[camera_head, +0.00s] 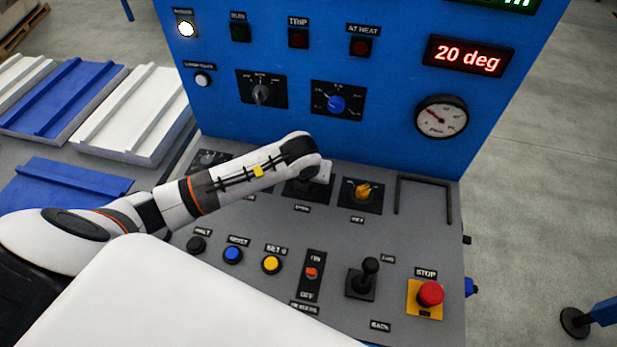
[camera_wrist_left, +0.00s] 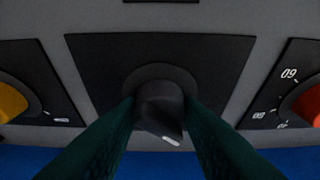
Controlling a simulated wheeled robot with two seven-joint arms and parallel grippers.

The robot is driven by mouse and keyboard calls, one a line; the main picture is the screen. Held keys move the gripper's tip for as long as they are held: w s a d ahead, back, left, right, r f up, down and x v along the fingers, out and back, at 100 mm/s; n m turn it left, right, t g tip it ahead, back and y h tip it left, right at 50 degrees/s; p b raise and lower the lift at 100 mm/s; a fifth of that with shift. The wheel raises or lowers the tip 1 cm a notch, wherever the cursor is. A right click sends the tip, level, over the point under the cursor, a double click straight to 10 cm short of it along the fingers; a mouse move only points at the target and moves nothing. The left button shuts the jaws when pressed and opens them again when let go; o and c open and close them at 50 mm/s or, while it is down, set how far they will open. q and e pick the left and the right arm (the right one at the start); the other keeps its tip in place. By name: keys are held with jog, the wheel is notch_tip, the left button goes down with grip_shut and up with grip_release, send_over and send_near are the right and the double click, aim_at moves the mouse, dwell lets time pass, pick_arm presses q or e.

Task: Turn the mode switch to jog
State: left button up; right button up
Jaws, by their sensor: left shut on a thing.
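A black rotary knob (camera_wrist_left: 158,100) on a dark square plate (camera_wrist_left: 95,60) fills the middle of the left wrist view. Its white pointer mark faces down and slightly right there. My left gripper (camera_wrist_left: 160,112) is shut on this knob, one dark finger on each side. In the head view my left gripper (camera_head: 318,172) is over the same plate (camera_head: 300,190) on the sloping console, and it hides the knob. The small label below the plate is too blurred to read surely, and no position words show around the knob. My right gripper is not in view.
A yellow knob (camera_head: 363,191) sits just right of my gripper, with a black handle bar (camera_head: 424,180) beyond. A black lever (camera_head: 367,273) and red stop button (camera_head: 430,293) are nearer. The blue upright panel (camera_head: 300,50) rises behind, its red display reading 20 deg.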

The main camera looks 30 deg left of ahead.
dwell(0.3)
pick_arm(q)
jog(key=o, duration=1)
jog(key=shift+c, duration=0.2)
jog(key=shift+r, duration=0.1)
jog(key=b+v, duration=0.1)
jog(key=v, duration=1.1)
jog(key=shift+s, duration=0.1)
